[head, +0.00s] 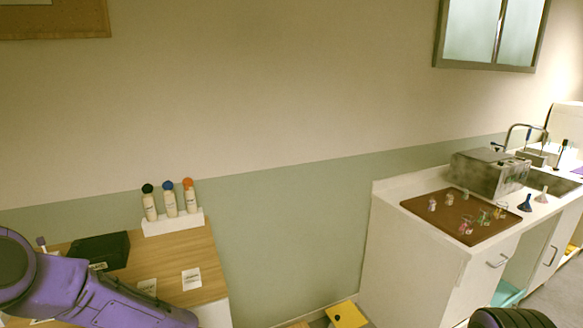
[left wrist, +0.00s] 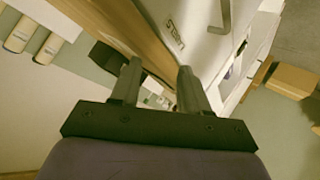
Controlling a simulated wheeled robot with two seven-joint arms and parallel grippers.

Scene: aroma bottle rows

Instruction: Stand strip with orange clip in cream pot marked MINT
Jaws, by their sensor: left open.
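A brown tray (head: 421,206) on the white counter at the right holds several small pots or jars, such as a pale one (head: 432,204). Some hold thin coloured pieces, including a reddish group (head: 466,228). They are too small to tell which is the strip with the orange clip or which pot reads MINT. My left gripper (left wrist: 158,76) is open and empty in the left wrist view, well away from the tray. In the head view only its purple arm shows at the lower left. My right gripper is not in view.
A wooden table (head: 190,246) at the left bears a white rack (head: 172,224) of cream bottles with black, blue and orange caps, a black box (head: 101,250) and label cards. A grey metal box (head: 488,173) stands behind the tray. A floor gap separates table and counter.

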